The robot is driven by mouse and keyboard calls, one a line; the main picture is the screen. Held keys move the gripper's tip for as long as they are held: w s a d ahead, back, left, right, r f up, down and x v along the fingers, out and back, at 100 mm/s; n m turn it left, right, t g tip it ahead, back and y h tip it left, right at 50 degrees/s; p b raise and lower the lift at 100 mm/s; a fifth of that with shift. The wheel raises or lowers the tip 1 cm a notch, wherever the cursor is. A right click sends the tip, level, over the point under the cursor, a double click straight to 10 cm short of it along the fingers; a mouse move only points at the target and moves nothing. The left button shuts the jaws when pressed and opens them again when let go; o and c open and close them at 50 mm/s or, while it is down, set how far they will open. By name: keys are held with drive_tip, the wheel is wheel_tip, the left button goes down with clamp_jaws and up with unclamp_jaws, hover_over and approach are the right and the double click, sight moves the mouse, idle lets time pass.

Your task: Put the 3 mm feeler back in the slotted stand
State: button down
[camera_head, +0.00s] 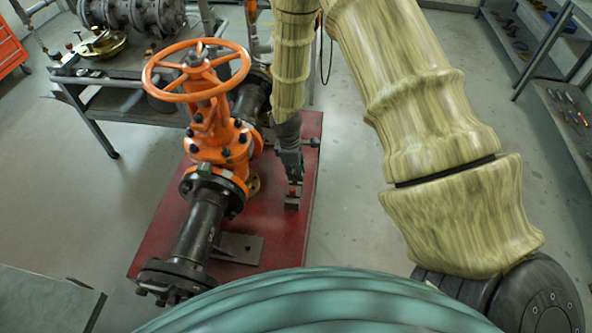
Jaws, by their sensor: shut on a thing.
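My gripper (292,172) is at the end of my arm, pointing down over the right part of the red base plate, right of the orange gate valve (208,130). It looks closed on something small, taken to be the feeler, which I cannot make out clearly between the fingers. Just below the fingertips is a small dark block with a bit of red (292,200), perhaps the slotted stand. Its slots are too small to see. I cannot tell whether the held thing is in a slot, touching the block or above it.
The valve's handwheel (164,65) and flanged black pipe (200,222) stand left of my gripper on the red base plate (283,238). A metal workbench (123,85) with machine parts is behind. Shelves (566,105) stand at right. The floor between is clear.

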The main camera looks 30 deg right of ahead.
drive_tip(key=shift+f+b, duration=0.65)
drive_tip(key=shift+f, duration=0.7)
drive_tip(key=c, duration=1.3)
unclamp_jaws()
drive_tip(key=shift+o, duration=0.2)
drive_tip(key=shift+r, duration=0.1)
drive_tip(key=r, duration=0.7)
drive_tip(key=w+a+r, duration=0.1)
drive_tip(key=r, duration=0.3)
drive_tip(key=shift+r, duration=0.35)
drive_tip(key=shift+s, duration=0.1)
